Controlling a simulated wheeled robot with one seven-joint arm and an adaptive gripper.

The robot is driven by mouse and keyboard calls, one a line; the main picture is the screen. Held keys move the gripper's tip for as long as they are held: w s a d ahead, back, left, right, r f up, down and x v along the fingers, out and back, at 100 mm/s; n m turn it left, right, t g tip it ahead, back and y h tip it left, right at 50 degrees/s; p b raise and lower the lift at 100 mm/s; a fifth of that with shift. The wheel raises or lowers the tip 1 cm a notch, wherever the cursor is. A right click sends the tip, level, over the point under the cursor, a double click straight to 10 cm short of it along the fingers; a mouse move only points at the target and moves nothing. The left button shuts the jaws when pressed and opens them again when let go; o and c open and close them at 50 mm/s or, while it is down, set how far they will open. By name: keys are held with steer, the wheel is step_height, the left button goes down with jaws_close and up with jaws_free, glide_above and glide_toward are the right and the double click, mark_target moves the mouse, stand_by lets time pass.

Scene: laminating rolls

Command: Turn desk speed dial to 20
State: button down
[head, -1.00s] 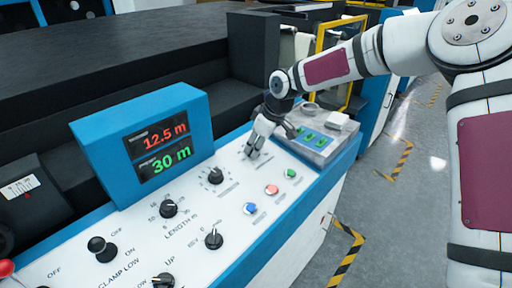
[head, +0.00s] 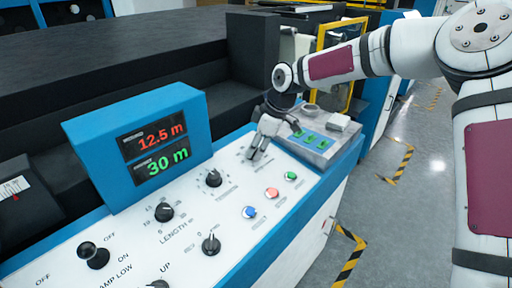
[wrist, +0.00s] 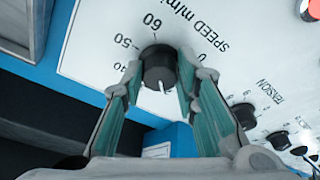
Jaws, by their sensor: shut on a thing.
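The speed dial (wrist: 158,68) is a black round knob on the white panel, beside the printed words "SPEED m/min" in the wrist view. Its white pointer line faces the bottom of that view, away from the printed 60 and 50. The numbers on the pointer's side are hidden, so I cannot read its exact setting. My gripper (wrist: 160,80) is shut on the knob, with a finger on each side. In the head view my gripper (head: 254,156) reaches down to the panel's far end and hides the dial.
The blue display box (head: 150,155) reads 12.5 m and 30 m. The tension knob (head: 213,178), length knob (head: 164,212) and blue (head: 249,212), red (head: 272,193) and green (head: 291,176) buttons are nearby.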

steer(key=c, duration=1.2)
jaws_free()
steer(key=shift+c, duration=0.2)
steer(key=v, duration=1.2)
steer(key=shift+s, duration=0.15)
